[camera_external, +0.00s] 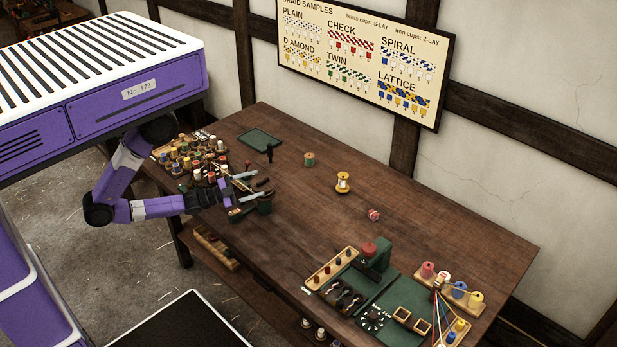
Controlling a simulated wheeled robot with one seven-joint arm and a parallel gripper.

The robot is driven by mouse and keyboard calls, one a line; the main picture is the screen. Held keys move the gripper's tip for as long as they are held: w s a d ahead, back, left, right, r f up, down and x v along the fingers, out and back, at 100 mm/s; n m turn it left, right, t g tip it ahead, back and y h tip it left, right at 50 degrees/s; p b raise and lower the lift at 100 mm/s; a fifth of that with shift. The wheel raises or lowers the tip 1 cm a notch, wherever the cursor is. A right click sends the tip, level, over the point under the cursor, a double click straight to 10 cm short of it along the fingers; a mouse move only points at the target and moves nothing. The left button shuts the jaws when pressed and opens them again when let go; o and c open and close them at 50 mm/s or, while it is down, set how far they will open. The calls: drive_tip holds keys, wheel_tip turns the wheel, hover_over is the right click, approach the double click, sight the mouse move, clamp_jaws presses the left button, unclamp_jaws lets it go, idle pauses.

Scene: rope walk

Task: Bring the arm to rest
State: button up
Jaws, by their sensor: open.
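My purple arm hangs under my body at the left and reaches over the left end of the wooden table (320,215). My gripper (252,196) is at the end of the arm, low over a green tool tray (265,209) with wooden-handled tools. Its jaws are open. They are small here, and I cannot tell whether they touch the tray or the tools. No held object shows.
A rack of several spools (190,160) stands close behind the arm. A green work station (385,300) fills the front right.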

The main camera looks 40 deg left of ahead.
drive_tip(key=s+a+n+g+y+b, duration=0.1)
drive_tip(key=s+a+n+g+y, duration=0.1)
drive_tip(key=s+a+n+y, duration=0.7)
drive_tip(key=s+a+n, duration=0.2)
drive_tip(key=n, duration=0.4)
drive_tip(key=shift+a+f, duration=0.2)
drive_tip(key=shift+f, duration=0.05)
